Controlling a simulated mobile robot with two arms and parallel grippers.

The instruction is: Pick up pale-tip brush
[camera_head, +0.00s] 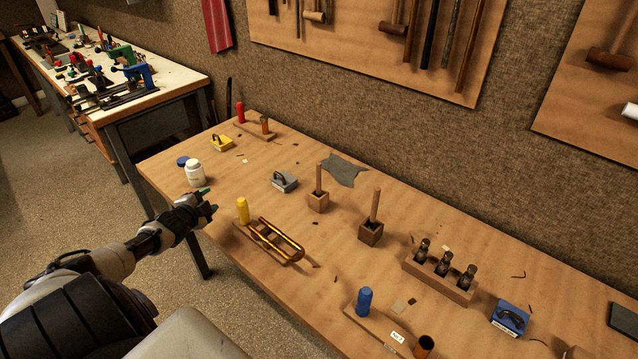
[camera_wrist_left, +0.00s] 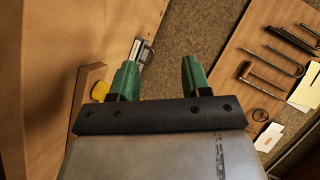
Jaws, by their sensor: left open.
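My right gripper is not in view.
A yellow cylinder (camera_head: 242,211) and a brass-railed rack (camera_head: 275,240) stand just right of the left gripper. A white jar (camera_head: 195,173) is behind it. A bottle rack (camera_head: 440,277) stands farther right.

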